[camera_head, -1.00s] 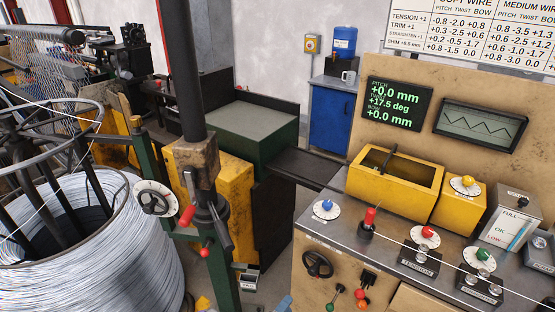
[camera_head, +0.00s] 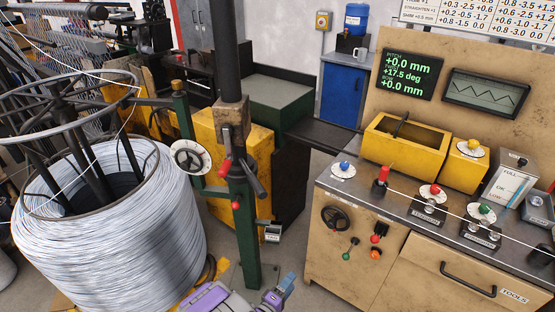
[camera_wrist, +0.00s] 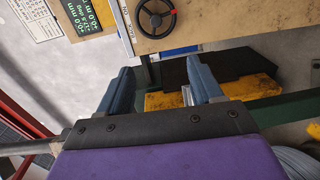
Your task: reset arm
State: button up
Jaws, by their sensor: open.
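My gripper (camera_wrist: 162,90) shows in the wrist view with two blue-grey fingers spread apart and nothing between them. In the head view only a part of my purple arm and the gripper (camera_head: 279,293) shows at the bottom edge, in front of the bench and low near the floor. It touches nothing that I can see. The wrist view is turned on its side, with the bench's black handwheel (camera_wrist: 156,17) beyond the fingers.
A large wire coil (camera_head: 110,235) stands at the left. A dark green post (camera_head: 246,235) rises beside it. The bench (camera_head: 325,240) with knobs and a tools drawer (camera_head: 450,285) fills the right. Bare floor lies between post and bench.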

jog(key=w+a+r+m+g+y, duration=0.6)
jog(key=w+a+r+y, duration=0.25)
jog(key=a, duration=0.45)
jog(key=s+d+r+g+y, duration=0.1)
jog(key=s+r+g+y, duration=0.35)
jog(key=r, duration=1.25)
jog(key=s+d+r+m+g+h, duration=0.1)
jog(key=s+d+r, duration=0.3)
jog(key=s+d, duration=0.3)
jog(key=s+d+r+m+g+h, duration=0.1)
jog(key=s+d+r, duration=0.4)
jog(key=s, duration=1.2)
jog(key=s+d+r+m+g, duration=0.2)
jog(key=s+d+r+g, duration=0.1)
jog(key=s+d, duration=0.6)
jog(key=s+r, duration=0.1)
jog(key=s, duration=0.3)
jog(key=shift+d+r+m+h, duration=0.25)
jog(key=shift+r+m+h, duration=0.15)
